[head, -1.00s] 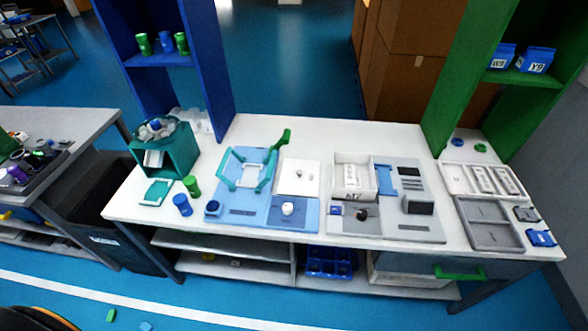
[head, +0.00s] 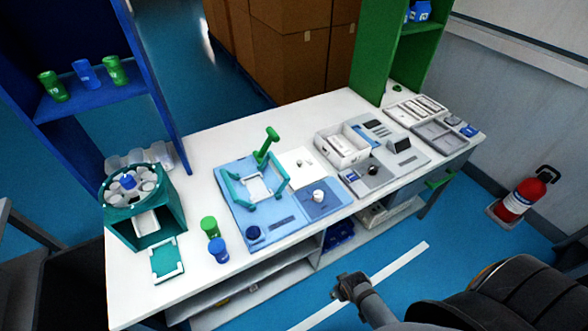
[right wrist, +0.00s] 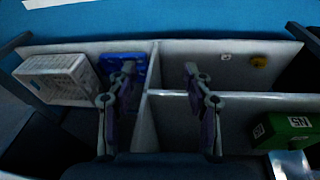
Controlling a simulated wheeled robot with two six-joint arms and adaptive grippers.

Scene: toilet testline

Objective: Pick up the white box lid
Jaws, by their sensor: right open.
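A flat white square piece with a small knob, which looks like the white box lid (head: 297,165), lies on the table between the blue fixture and the white box. The open white box (head: 342,145) stands just right of it on a grey panel. My right gripper (head: 345,287) is in front of the table, over the floor, well apart from the lid. In the right wrist view its two fingers (right wrist: 160,75) are spread with nothing between them. The lid is not visible in that view. My left gripper is not in view.
A blue fixture with teal handles (head: 255,190), a green cup (head: 209,227), a blue cup (head: 218,250) and a teal bin (head: 145,215) stand on the left. The right wrist view faces shelves with a white basket (right wrist: 58,75) and a green box (right wrist: 285,130). A fire extinguisher (head: 522,195) stands at right.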

